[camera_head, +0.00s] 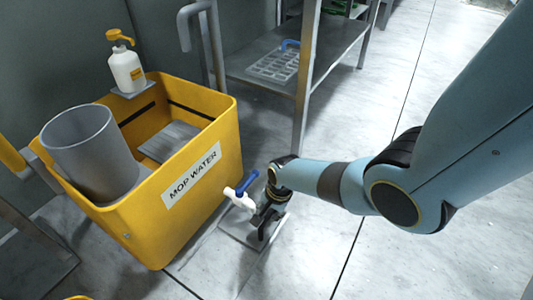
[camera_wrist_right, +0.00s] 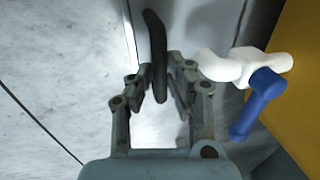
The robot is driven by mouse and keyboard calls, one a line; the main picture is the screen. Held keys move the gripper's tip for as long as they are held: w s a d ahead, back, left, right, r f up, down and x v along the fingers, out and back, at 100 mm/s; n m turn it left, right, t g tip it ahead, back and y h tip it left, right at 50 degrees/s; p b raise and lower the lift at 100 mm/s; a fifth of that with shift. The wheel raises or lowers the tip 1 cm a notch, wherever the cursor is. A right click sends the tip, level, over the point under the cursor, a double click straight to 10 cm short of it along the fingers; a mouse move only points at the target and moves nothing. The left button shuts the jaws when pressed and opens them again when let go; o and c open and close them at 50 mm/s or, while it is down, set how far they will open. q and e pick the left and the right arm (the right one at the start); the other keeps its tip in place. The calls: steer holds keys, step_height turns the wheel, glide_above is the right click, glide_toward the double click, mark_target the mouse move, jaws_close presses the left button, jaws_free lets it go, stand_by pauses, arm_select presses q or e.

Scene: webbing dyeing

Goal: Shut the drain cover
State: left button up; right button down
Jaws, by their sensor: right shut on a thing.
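My right gripper (camera_head: 266,212) is low at the floor, just right of the white spout with a blue lever (camera_head: 243,188). In the right wrist view its fingers (camera_wrist_right: 160,88) are closed around a dark, curved bar-like handle (camera_wrist_right: 154,40). The handle seems to belong to the drain cover, a grey plate (camera_wrist_right: 212,25) at floor level beside it. In the head view the gripper and wrist hide much of this plate, and I cannot tell how far it is tilted. My left gripper is not in view.
A yellow mop-water tub (camera_head: 222,160) stands close left of the gripper, its white spout (camera_wrist_right: 275,62) and blue lever (camera_wrist_right: 258,100) sticking out. A grey bucket (camera_head: 92,150) and soap bottle (camera_head: 126,70) are at the tub. A metal shelf (camera_head: 305,80) stands behind. Floor at right is clear.

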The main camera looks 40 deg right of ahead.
steer(key=shift+w+d, duration=0.15)
steer(key=shift+d, duration=0.25)
steer(key=c, duration=1.3)
jaws_free()
steer(key=shift+a, duration=0.1)
steer(key=r, duration=0.4)
steer(key=s+r, duration=0.1)
steer(key=r, duration=0.2)
steer(key=s+r, duration=0.1)
steer(key=r, duration=0.3)
steer(key=shift+s+d+r, duration=0.15)
steer(key=shift+d+r, duration=0.2)
steer(key=shift+d, duration=0.05)
